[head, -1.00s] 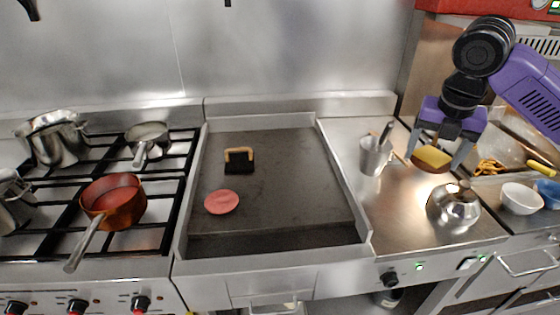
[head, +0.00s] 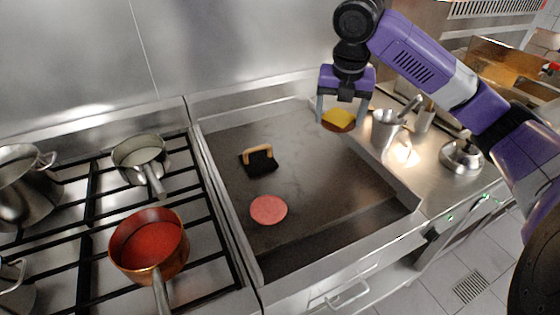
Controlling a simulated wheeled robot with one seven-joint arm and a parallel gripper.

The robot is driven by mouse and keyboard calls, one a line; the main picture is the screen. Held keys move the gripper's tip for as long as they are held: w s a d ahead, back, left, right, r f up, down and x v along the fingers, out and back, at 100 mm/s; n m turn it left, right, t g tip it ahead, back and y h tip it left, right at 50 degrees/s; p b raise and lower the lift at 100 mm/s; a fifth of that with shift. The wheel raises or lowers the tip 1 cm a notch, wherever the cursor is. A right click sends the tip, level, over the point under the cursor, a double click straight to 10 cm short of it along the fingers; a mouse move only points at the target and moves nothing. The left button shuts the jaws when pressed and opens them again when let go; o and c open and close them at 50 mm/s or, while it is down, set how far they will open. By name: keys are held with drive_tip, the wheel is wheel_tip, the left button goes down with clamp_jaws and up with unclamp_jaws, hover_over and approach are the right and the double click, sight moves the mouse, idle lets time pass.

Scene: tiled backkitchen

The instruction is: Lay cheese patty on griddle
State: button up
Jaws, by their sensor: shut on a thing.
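The cheese patty (head: 339,121), a brown patty with a yellow cheese slice on top, is held between the fingers of my gripper (head: 342,112). The gripper is shut on it and points down. It hangs above the back right part of the griddle (head: 320,185), near its right wall. The griddle is a dark flat plate with raised metal edges. A pink raw patty (head: 268,209) lies on its front left part. A black press with a wooden handle (head: 259,160) sits behind that patty.
To the left, a stove holds a copper pan (head: 148,243), a small saucepan (head: 142,160) and a steel pot (head: 22,185). Right of the griddle stand a metal utensil cup (head: 386,130) and a steel kettle (head: 461,155). The middle and right of the griddle are bare.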

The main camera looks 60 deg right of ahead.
sight(328, 179)
wheel_tip(328, 179, down, 20)
drive_tip(key=shift+r+p, duration=0.2)
drive_tip(key=shift+p, duration=0.55)
drive_tip(key=shift+f, duration=0.2)
drive_tip(key=o, duration=1.6)
drive_tip(key=shift+r, duration=0.1)
drive_tip(key=b+v, duration=0.1)
drive_tip(key=v, duration=1.1)
drive_tip(key=shift+r, duration=0.15)
